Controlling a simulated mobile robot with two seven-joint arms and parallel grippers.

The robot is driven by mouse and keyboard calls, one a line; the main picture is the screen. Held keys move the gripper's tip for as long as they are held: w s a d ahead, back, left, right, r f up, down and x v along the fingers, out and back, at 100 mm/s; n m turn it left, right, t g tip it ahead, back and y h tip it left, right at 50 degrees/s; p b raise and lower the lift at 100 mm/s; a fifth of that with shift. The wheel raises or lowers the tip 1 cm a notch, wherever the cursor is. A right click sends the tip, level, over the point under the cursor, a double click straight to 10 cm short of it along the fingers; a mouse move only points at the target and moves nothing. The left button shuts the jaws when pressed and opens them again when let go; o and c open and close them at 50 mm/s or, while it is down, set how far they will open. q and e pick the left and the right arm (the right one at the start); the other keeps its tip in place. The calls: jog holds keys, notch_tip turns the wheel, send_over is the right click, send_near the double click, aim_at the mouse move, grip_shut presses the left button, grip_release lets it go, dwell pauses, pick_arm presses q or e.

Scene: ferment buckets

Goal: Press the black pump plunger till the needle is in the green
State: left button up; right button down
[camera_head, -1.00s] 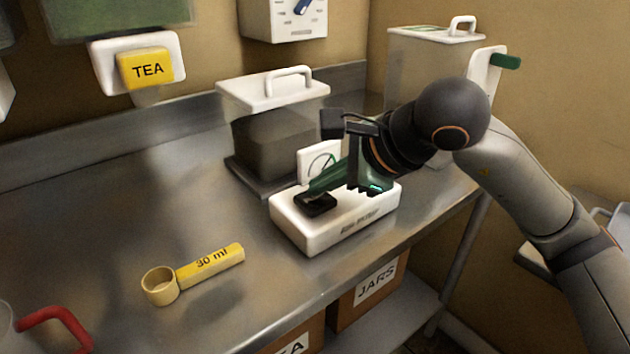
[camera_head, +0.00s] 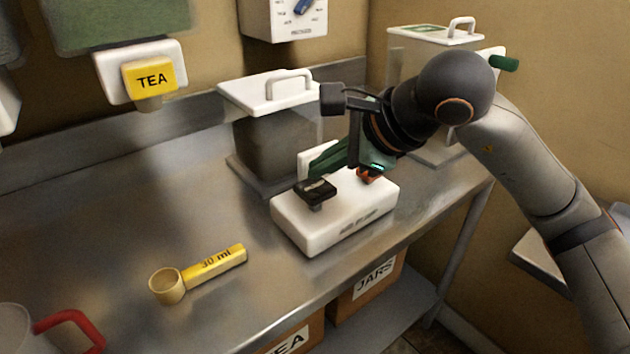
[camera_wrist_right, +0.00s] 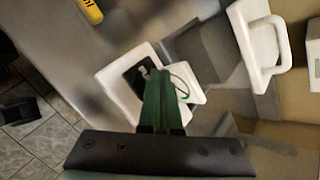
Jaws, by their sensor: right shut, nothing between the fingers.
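The black pump plunger (camera_head: 316,188) stands raised on a short stem above the white pump base (camera_head: 340,228). It also shows in the right wrist view (camera_wrist_right: 136,77), partly behind my fingers. My right gripper (camera_head: 314,170) is shut and empty, its green fingertips just above and behind the plunger. They seem apart from it, though contact is hard to tell. The white gauge panel (camera_head: 306,160) behind is mostly covered by my fingers in the head view. In the right wrist view the gauge (camera_wrist_right: 190,92) shows a partial dial with some green; I cannot read its needle. My left gripper is out of view.
A lidded dark container (camera_head: 270,145) stands close behind the pump. A yellow 30 ml scoop (camera_head: 213,262) lies on the steel bench left of it. A red-handled vessel (camera_head: 62,325) is at the front left. The bench between is clear.

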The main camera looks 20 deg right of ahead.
aim_at(323, 189)
notch_tip(323, 189, up, 5)
jog(key=p, duration=0.3)
jog(key=shift+r+p, duration=0.1)
jog(key=shift+p, duration=0.3)
dwell(0.9)
